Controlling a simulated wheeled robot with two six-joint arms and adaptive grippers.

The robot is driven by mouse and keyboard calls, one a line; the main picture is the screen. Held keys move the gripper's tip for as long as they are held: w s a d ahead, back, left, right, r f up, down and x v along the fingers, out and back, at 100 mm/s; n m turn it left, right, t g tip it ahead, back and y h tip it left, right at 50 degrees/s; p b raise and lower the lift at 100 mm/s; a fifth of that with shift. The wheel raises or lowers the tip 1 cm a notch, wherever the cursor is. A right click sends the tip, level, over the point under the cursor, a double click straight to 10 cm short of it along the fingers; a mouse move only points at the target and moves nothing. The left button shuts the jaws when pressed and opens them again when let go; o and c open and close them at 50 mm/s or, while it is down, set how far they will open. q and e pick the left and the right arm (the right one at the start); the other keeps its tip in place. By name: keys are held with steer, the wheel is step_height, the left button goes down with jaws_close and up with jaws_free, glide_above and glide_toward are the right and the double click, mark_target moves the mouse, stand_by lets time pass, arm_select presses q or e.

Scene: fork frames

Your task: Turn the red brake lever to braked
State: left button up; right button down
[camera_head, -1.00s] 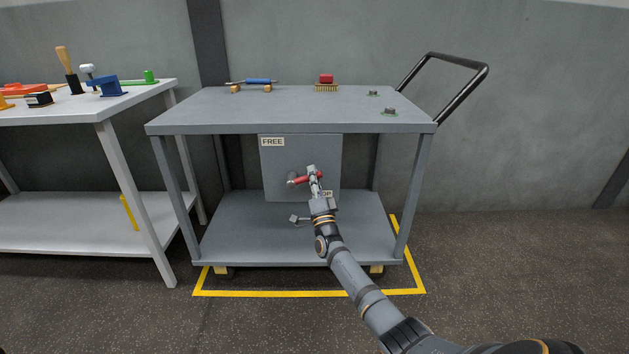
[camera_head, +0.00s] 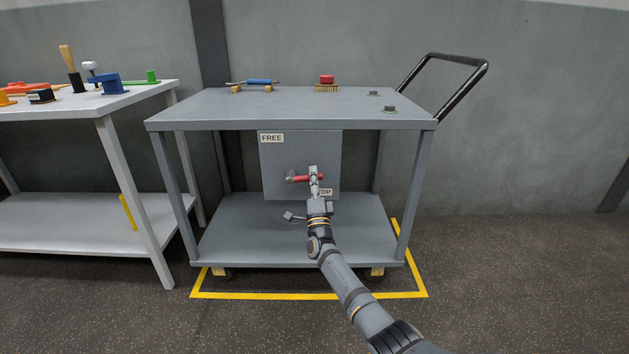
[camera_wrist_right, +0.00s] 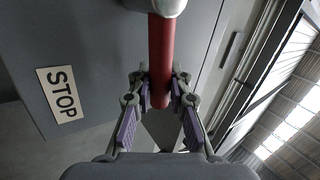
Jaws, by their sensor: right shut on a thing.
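The red brake lever (camera_head: 300,179) is on the grey panel (camera_head: 298,155) under the trolley's top. It lies about level, running right from its grey pivot. My right gripper (camera_head: 314,175) is at the lever's right part and covers some of it. In the right wrist view the red lever (camera_wrist_right: 160,55) runs down from its grey hub, and my right gripper's fingers (camera_wrist_right: 160,82) are shut on its free end. The FREE label (camera_head: 272,138) is at the panel's upper left. The STOP label (camera_head: 326,192) is partly hidden in the head view but clear in the wrist view (camera_wrist_right: 62,93). My left gripper is out of view.
The trolley top (camera_head: 220,108) is above my gripper and its lower shelf (camera_head: 235,235) below. A blue-handled tool (camera_head: 260,82) and a red-topped brush (camera_head: 327,80) are on top. A white workbench (camera_head: 60,112) stands at left. Floor at right is clear.

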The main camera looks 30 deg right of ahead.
steer(key=shift+f+m+g+h+b, duration=0.3)
steer(key=shift+f+m+h+b, duration=0.25)
steer(key=shift+m, duration=0.25)
steer(key=shift+f+m+h, duration=0.15)
steer(key=shift+m+h, duration=0.3)
steer(key=shift+m, duration=0.25)
steer(key=shift+g+b, duration=0.3)
steer(key=c, duration=1.3)
jaws_free()
steer(key=shift+o, duration=0.2)
steer(key=v, duration=1.2)
